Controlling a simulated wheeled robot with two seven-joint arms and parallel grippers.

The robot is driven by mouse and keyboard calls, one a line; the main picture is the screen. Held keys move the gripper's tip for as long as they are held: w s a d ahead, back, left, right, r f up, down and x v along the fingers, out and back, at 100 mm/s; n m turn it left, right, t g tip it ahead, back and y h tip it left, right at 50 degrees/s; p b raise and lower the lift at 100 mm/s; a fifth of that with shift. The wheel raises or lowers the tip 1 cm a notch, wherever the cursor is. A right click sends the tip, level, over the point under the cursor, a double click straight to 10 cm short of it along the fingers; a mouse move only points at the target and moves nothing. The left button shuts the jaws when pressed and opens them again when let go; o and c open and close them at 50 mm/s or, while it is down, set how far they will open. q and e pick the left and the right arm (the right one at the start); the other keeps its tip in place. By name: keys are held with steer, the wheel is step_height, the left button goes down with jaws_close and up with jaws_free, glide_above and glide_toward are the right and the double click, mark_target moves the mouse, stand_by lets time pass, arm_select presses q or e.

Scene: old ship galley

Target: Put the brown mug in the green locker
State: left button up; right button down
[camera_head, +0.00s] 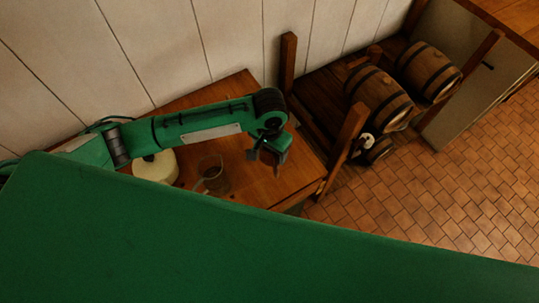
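A dark, brownish, see-through-looking mug (213,180) stands on the wooden table, its handle towards the lower left. I cannot tell for sure whether it is the brown mug. My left gripper (268,157) is over the table to the right of this mug, apart from it, pointing down. Something brownish shows at its fingers; I cannot tell whether it is a held thing or the table behind. A large green surface (200,245) fills the foreground; I cannot tell whether it belongs to the green locker. My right gripper is not in view.
A cream, round pot-like thing (156,168) stands on the wooden table (257,190) left of the mug. A wooden rack (320,90) with several barrels (379,95) stands to the right. The tiled floor (465,180) at right is clear. A plank wall (150,45) is behind.

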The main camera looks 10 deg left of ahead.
mark_target(270, 158)
arm_select(q)
steer(key=shift+f, duration=0.75)
step_height(270, 158, down, 3)
steer(key=shift+f+p, duration=0.2)
steer(key=shift+p, duration=0.1)
steer(key=shift+f, duration=0.25)
steer(key=shift+f, duration=0.1)
steer(key=o, duration=1.1)
